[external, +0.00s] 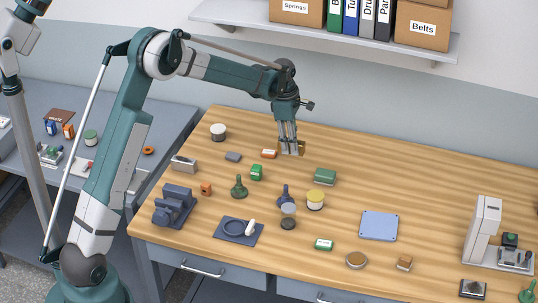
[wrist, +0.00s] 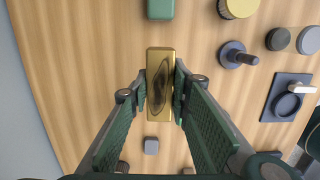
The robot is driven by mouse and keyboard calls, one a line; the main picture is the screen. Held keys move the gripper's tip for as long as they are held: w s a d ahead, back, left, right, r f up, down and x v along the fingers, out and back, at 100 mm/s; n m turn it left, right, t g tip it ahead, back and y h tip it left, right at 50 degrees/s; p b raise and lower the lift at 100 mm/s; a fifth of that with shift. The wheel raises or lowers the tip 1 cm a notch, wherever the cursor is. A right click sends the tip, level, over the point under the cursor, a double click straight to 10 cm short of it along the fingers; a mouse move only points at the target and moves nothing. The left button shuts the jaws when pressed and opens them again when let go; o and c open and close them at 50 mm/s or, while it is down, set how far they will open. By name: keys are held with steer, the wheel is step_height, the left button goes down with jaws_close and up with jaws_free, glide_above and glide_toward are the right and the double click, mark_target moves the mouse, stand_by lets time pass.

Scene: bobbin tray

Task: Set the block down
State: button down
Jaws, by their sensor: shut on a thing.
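My gripper (external: 291,143) is over the back middle of the table. It is shut on a brass-coloured block (external: 296,148). In the wrist view the block (wrist: 160,58) is long and upright in the picture, with a dark oval patch on its face. The two green fingers of my gripper (wrist: 160,93) press its long sides near its lower half. I cannot tell from these views how far the block's underside is from the wooden table (external: 420,190).
An orange-and-white box (external: 269,154) lies just left of my gripper, and a green box (external: 325,177) lies to the front right. A grey block (external: 233,157) is further left. A yellow-topped jar (external: 316,199) and blue stamp (external: 285,198) stand in front. The back right is clear.

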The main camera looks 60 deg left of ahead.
glide_above(292, 174)
steer(key=shift+s+a+f, duration=0.1)
steer(key=shift+f, duration=1.4)
steer(key=shift+s+a+f, duration=0.1)
steer(key=shift+f, duration=1.4)
steer(key=shift+f, duration=1.9)
steer(key=shift+f, duration=0.15)
steer(key=c, duration=2.1)
jaws_free()
steer(key=shift+c, duration=0.2)
steer(key=r, duration=0.8)
steer(key=s+a+r, duration=0.1)
steer(key=r, duration=0.3)
steer(key=shift+r, duration=0.1)
